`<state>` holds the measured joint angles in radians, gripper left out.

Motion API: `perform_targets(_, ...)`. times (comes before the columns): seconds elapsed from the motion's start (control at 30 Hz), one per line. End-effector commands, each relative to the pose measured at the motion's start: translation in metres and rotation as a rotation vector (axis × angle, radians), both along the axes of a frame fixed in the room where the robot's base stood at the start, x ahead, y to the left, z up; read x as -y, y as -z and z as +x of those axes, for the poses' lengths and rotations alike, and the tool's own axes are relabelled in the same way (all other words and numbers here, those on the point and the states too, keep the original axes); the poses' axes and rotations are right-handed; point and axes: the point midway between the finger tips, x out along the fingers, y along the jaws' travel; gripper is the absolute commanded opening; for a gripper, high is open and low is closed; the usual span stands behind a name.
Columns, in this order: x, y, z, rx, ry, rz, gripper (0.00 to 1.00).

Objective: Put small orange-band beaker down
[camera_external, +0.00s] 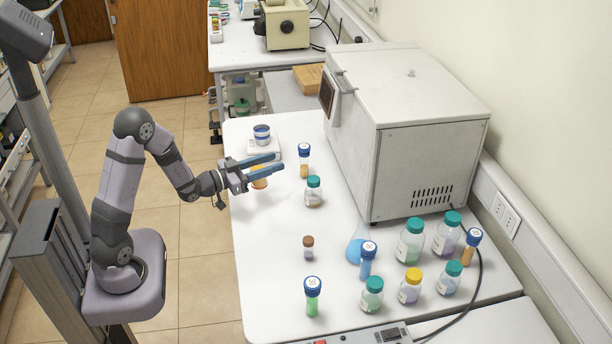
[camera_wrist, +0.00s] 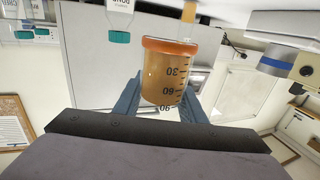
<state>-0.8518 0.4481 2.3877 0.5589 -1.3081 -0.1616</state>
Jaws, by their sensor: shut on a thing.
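The small orange-band beaker (camera_wrist: 165,78) holds amber liquid and fills the middle of the wrist view, between my two blue fingers. Its orange rim and dark volume marks show there, with the view turned upside down. In the external view the beaker (camera_external: 259,181) is partly hidden behind my fingers near the table's left edge. My gripper (camera_external: 267,165) is shut on the beaker. The white table (camera_external: 262,235) lies below; I cannot tell whether the beaker touches it.
A scale with a blue-banded container (camera_external: 262,135) stands just behind my gripper. A blue-capped tube (camera_external: 304,160) and a teal-capped bottle (camera_external: 313,192) stand to the right. A large grey oven (camera_external: 420,150) fills the back right.

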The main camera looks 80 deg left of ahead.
Motion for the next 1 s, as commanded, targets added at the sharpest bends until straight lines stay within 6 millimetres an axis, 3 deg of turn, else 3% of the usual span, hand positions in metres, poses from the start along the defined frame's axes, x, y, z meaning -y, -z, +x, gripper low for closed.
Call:
perform_targets(0.2, 0.000, 0.023, 0.000, 0.000, 0.000, 0.001, 0.12)
perform_targets(0.47, 0.000, 0.027, 0.000, 0.003, 0.001, 0.002, 0.12)
perform_targets(0.8, 0.000, 0.060, 0.000, -0.001, 0.000, 0.000, 0.12)
perform_targets(1.0, 0.000, 0.068, 0.000, 0.002, 0.000, 0.002, 0.12)
